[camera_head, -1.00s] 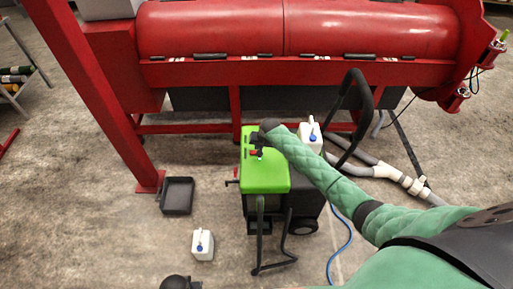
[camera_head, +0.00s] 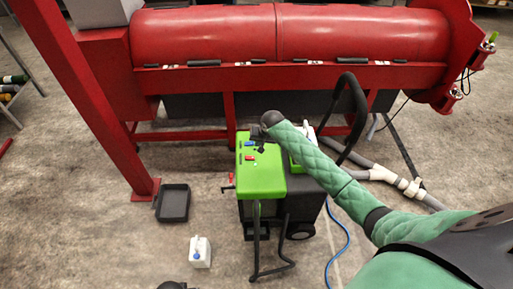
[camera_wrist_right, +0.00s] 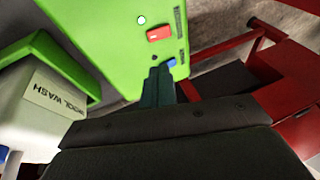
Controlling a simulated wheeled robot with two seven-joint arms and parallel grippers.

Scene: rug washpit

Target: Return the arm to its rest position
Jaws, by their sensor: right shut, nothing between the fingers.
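My right arm, in a green quilted sleeve, reaches over the green-topped machine (camera_head: 262,180) in the head view. My right gripper (camera_head: 258,148) is dark, small and partly hidden by its wrist, above the far part of the green panel. In the right wrist view the gripper (camera_wrist_right: 158,85) is shut and empty, its tips close to a blue switch (camera_wrist_right: 171,62); whether they touch is unclear. A red switch (camera_wrist_right: 159,34) and a lit green lamp (camera_wrist_right: 141,20) show beyond it.
A white wool wash container (camera_wrist_right: 40,110) stands beside the panel. A big red drum machine (camera_head: 300,35) is behind, with a red post (camera_head: 95,110) at left. A black tray (camera_head: 173,203) and white jug (camera_head: 200,252) are on the floor. A black handle (camera_head: 355,110) rises at right.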

